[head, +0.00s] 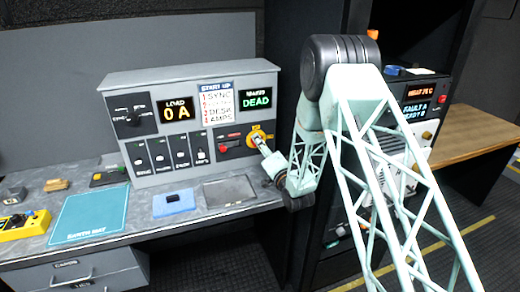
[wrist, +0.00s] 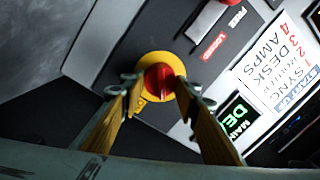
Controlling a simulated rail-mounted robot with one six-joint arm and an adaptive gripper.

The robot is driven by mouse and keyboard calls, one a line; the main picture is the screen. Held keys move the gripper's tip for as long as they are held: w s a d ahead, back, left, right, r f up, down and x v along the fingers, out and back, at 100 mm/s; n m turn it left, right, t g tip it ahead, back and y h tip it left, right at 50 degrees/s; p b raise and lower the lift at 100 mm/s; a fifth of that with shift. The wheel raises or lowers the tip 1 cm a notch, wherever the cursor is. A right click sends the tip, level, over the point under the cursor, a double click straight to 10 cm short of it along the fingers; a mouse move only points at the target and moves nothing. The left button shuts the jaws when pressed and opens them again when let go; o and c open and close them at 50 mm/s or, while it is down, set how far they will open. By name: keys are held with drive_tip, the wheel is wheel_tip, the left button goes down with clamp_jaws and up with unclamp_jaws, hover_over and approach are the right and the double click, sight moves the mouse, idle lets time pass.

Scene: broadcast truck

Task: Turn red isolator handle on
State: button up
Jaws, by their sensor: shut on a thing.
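The red isolator handle (wrist: 159,82) sits on a round yellow plate (wrist: 152,64) in the wrist view. In the head view the yellow plate (head: 257,134) is at the right end of the grey panel, and my gripper (head: 263,144) hides most of the handle. My gripper (wrist: 160,92) has its two fingers on either side of the red handle, shut on it. The display marked mains (head: 255,98) reads DEAD in green. The load display (head: 177,109) reads 0 A.
A start-up card (head: 217,101) is on the panel above a row of switches (head: 171,152). A red control (head: 223,149) is left of the handle. On the desk lie a blue mat (head: 90,214), a light blue pad (head: 173,202) and a grey plate (head: 229,191). A rack (head: 412,110) stands to the right.

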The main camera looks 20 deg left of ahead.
drive_tip(key=shift+f+m+t+b, duration=0.1)
drive_tip(key=shift+m+t+b, duration=0.2)
drive_tip(key=shift+m+b, duration=3.35)
drive_tip(key=shift+m+p, duration=0.5)
drive_tip(key=shift+m, duration=0.25)
drive_tip(key=o, duration=0.9)
drive_tip(key=shift+c, duration=0.2)
drive_tip(key=r+v, duration=0.1)
drive_tip(key=v, duration=1.1)
drive_tip(key=shift+f, duration=0.4)
drive_tip(key=shift+s+a, duration=0.1)
drive_tip(key=shift+a, duration=0.1)
